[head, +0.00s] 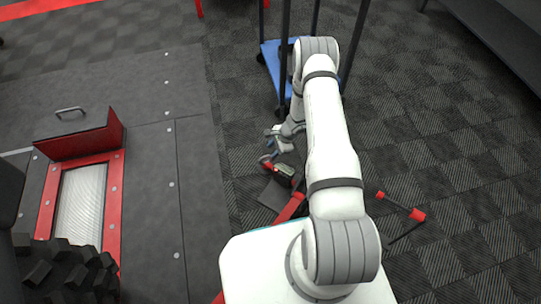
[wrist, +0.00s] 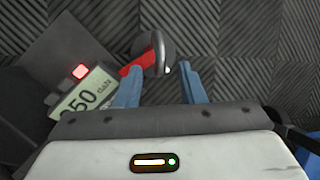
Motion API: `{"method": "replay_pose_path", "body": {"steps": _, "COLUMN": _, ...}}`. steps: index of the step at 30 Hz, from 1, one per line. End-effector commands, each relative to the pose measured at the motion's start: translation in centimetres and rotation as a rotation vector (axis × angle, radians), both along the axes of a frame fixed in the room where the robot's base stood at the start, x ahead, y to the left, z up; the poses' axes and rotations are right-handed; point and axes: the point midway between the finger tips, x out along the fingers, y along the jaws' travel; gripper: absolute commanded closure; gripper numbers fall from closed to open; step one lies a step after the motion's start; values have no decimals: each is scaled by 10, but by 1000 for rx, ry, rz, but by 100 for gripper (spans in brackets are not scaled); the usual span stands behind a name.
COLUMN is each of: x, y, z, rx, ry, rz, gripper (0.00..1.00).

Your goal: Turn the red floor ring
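The red floor piece (wrist: 136,66) lies ahead of my gripper in the wrist view, with a curved grey ring or hook (wrist: 157,42) at its end. In the head view its red part (head: 268,165) shows small beside a box with a display. My gripper (wrist: 160,72) is open, with its two blue fingers apart. In the wrist view the ring end lies ahead of and between the fingertips. I see no clear contact, and the height of the gripper above the piece is hard to tell. In the head view my gripper (head: 276,143) is just above the ring.
A display box reading 50 daN (wrist: 88,92) lies left of the fingers. A blue-decked cart (head: 271,62) with dark posts stands behind the arm. A red-framed roller pit (head: 112,190) with a raised red flap is at left. Red-tipped dark bars (head: 400,207) lie at right.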

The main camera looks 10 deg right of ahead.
Motion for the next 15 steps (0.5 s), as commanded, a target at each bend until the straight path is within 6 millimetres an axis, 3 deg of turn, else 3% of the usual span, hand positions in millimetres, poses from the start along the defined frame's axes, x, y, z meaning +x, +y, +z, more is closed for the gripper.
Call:
{"method": "replay_pose_path", "body": {"steps": 1, "x": 1, "y": 4, "z": -12, "rx": 0, "ry": 1, "rz": 3, "gripper": 64}}
{"method": "replay_pose_path", "body": {"steps": 7, "x": 5, "y": 17, "z": -40, "rx": 0, "ry": 0, "rz": 2, "gripper": 64}}
{"method": "replay_pose_path", "body": {"steps": 15, "x": 7, "y": 21, "z": -46, "rx": 0, "ry": -1, "rz": 2, "gripper": 64}}
